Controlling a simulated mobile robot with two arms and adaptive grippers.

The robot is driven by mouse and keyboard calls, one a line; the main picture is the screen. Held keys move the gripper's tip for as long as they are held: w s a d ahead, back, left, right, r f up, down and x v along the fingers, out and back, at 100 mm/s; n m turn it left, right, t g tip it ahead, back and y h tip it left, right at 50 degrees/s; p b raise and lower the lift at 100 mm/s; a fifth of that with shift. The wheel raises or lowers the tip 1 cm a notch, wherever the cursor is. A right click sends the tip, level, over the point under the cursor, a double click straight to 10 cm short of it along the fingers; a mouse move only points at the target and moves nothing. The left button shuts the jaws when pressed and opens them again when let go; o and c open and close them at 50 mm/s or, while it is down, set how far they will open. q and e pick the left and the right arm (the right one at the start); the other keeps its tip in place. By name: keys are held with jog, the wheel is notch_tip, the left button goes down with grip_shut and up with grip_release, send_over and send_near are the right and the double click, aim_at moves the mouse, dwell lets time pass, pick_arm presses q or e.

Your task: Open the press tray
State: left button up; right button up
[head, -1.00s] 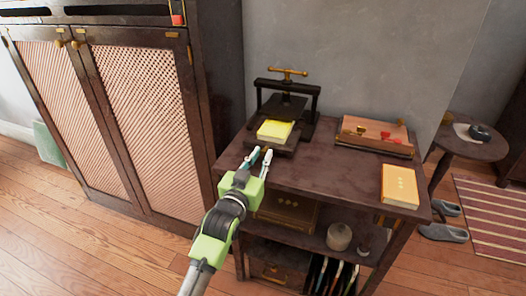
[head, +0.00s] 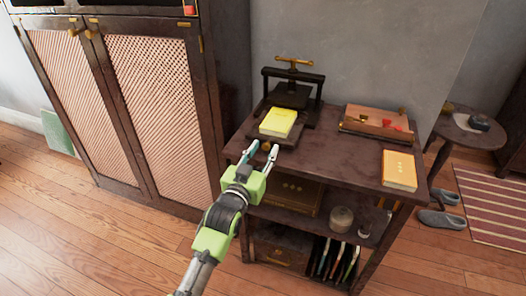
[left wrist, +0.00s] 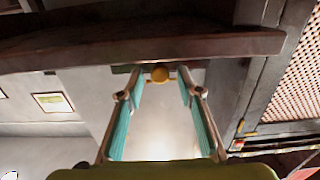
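A dark book press (head: 292,92) with a brass screw handle stands at the back of the dark side table. Its press tray (head: 290,140) lies at the front, with a yellow book (head: 278,122) on it. The tray's small brass knob (head: 266,146) faces my left gripper (head: 263,150). The wrist view shows the knob (left wrist: 160,74) between the fingertips of that gripper (left wrist: 160,76), with a gap on each side. The left gripper is open there and holds nothing. My right gripper is not in view.
On the side table (head: 340,165) are a wooden box (head: 375,122) and an orange-yellow book (head: 399,170). Shelves below hold a jar (head: 341,218) and other items. A cabinet (head: 150,100) stands close on the left. Open floor lies in front.

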pick_arm(q)
jog(key=v, duration=1.2)
